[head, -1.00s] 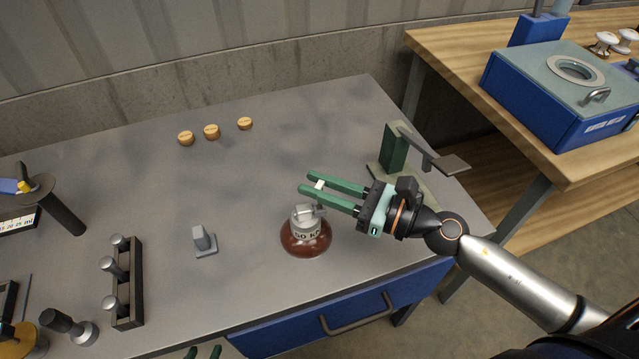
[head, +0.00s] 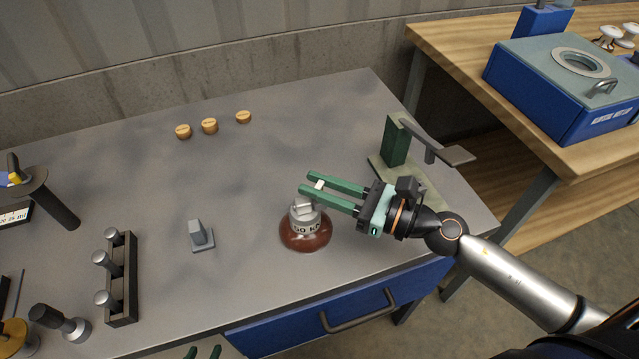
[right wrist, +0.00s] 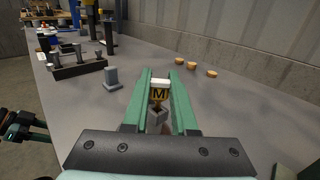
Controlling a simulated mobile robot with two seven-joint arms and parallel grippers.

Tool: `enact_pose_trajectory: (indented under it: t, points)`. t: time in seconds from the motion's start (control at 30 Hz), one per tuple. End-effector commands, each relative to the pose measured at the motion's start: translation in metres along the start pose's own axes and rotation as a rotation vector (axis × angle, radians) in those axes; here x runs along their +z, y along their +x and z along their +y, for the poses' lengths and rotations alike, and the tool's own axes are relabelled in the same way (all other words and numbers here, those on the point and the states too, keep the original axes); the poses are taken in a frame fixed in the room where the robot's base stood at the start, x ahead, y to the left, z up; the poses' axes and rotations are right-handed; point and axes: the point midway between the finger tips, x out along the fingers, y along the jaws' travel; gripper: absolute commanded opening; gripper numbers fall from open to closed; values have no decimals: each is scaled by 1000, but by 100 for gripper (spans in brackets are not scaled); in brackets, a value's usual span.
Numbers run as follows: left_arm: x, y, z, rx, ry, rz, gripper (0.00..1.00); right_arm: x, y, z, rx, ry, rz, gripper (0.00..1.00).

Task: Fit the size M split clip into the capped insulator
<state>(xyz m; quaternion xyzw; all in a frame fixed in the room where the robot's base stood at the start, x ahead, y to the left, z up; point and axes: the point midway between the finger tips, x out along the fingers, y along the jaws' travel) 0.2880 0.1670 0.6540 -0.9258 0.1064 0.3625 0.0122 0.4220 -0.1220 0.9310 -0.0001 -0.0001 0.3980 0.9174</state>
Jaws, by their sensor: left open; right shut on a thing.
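The capped insulator stands upright on the grey bench, with a red-brown glazed body (head: 306,238) and a grey metal cap (head: 305,212) marked "50 KN". My right gripper (head: 307,185) is shut on the size M split clip, which shows as a small white piece (head: 319,184) between the green fingers, just above the cap. Whether clip and cap touch is unclear. My left gripper (head: 203,353) is open, only its green fingertips showing at the bottom edge.
A grey upright block (head: 201,237) and a dark rack with metal pins (head: 124,280) stand left of the insulator. A green stand with a lever (head: 397,145) is behind my right gripper. Three tan discs (head: 209,126) lie at the back. The bench middle is clear.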

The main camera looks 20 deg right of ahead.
Motion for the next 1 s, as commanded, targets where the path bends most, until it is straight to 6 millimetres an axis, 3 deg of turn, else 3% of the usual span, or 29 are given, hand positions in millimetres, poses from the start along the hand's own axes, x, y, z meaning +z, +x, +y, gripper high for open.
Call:
enact_pose_trajectory:
  t: [0.33, 0.37, 0.63, 1.0]
  points:
    - [7, 7, 0, 0, 0, 0, 50, -10, 0, 0, 0, 0, 0, 0]
    - [6, 6, 0, 0, 0, 0, 50, -8, 0, 0, 0, 0, 0, 29]
    - [6, 5, 0, 0, 0, 0, 50, -8, 0, 0, 0, 0, 0, 59]
    - [6, 5, 0, 0, 0, 0, 50, -8, 0, 0, 0, 0, 0, 60]
